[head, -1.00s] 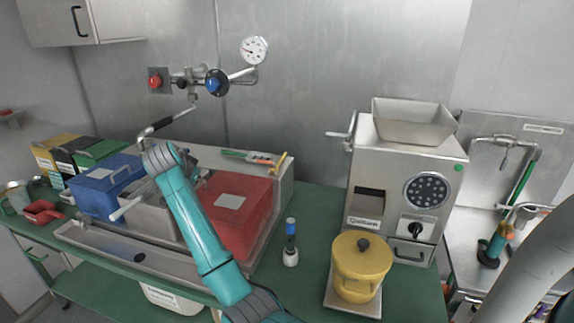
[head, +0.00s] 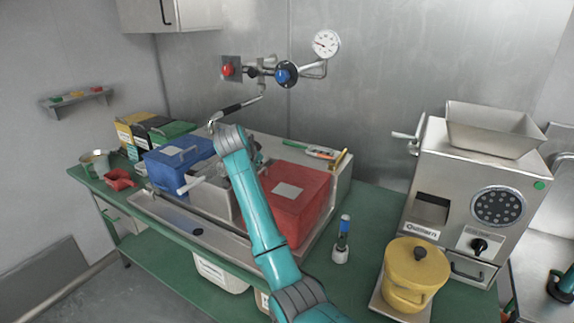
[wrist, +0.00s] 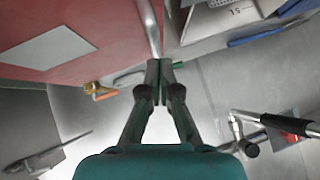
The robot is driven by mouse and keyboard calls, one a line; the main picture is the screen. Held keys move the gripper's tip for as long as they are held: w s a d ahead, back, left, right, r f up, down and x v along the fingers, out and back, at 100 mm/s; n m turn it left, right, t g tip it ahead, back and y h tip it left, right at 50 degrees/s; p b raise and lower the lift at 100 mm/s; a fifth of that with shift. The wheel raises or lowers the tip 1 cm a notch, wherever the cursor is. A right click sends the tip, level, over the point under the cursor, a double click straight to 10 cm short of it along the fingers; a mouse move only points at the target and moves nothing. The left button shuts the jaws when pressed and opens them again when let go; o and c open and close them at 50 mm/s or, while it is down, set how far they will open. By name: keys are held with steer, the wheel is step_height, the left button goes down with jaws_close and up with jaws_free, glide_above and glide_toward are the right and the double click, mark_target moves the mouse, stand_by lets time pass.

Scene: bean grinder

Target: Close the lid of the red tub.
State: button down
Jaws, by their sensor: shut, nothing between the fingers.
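The red tub (head: 298,218) stands in the steel-edged tray on the bench, with a pale label on its flat red top. Its red top with the label also shows in the wrist view (wrist: 110,50), at upper left. The top looks down over the tub, but I cannot tell whether the lid is fully seated. My gripper (wrist: 160,66) is shut and empty, its fingertips beside the tub's edge near a pale metal bar. I cannot tell whether they touch. In the head view my arm hides the gripper and part of the tub's left side.
A blue tub (head: 180,158) stands left of the red one, with steel containers between. A small bottle (head: 342,240), a yellow pot (head: 414,275) and a grinder (head: 465,205) stand to the right.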

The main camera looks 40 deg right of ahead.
steer(key=shift+s+d+r, duration=0.1)
steer(key=shift+r, duration=0.5)
steer(key=shift+s+d+r, duration=0.1)
steer(key=shift+r, duration=0.5)
steer(key=v, duration=1)
steer(key=shift+w+a+r, duration=0.25)
steer(key=shift+w, duration=0.1)
